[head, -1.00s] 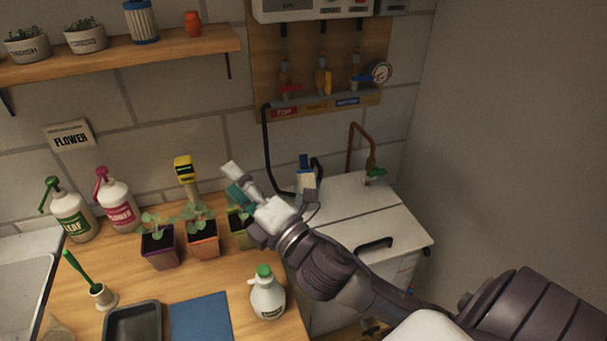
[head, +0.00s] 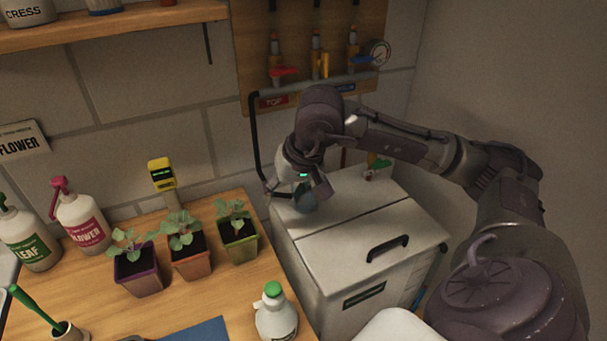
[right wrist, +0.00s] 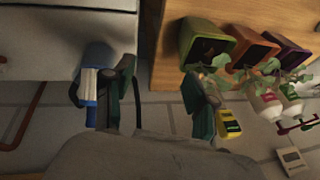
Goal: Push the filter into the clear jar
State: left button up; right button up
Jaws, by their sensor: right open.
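My right gripper (head: 296,192) points down at the back left corner of the white tank, its fingers apart. In the right wrist view its two dark green fingers (right wrist: 163,98) are open with nothing between them. A blue-and-white ribbed piece (right wrist: 88,85), which looks like the filter, sits close beside the left finger there. In the head view a blue-grey rounded thing (head: 305,202) shows under the gripper; I cannot tell whether it is filter or jar. The clear jar is not plainly seen. My left gripper is not in view.
The white tank (head: 345,235) has a black handle and a copper pipe behind. A black hose (head: 254,140) runs down the wall beside the gripper. Potted seedlings (head: 190,250), spray bottles (head: 82,222) and a green-capped bottle (head: 275,315) stand on the wooden bench at left.

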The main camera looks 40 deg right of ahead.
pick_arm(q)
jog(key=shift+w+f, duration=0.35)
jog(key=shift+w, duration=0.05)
pick_arm(e)
jog(key=d+r+h, duration=0.1)
jog(key=d+h, duration=0.2)
jog(key=d, duration=0.4)
jog(key=shift+r, duration=0.35)
jog(key=shift+s+d, duration=0.1)
jog(key=w+d+p, duration=0.1)
jog(key=w+d, duration=0.1)
jog(key=w, duration=0.1)
jog(key=w+d+p, duration=0.1)
jog(key=w+d, duration=0.1)
jog(key=w, duration=0.2)
jog(key=w+d+p, duration=0.2)
jog(key=w, duration=0.1)
jog(key=shift+w+d+r, duration=0.15)
jog(key=shift+w, duration=0.15)
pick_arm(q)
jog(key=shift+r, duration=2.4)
pick_arm(e)
jog(key=shift+s+x, duration=0.15)
jog(key=shift+x, duration=1.15)
jog(key=shift+s+x, duration=0.15)
jog(key=shift+x, duration=1.15)
grip_shut()
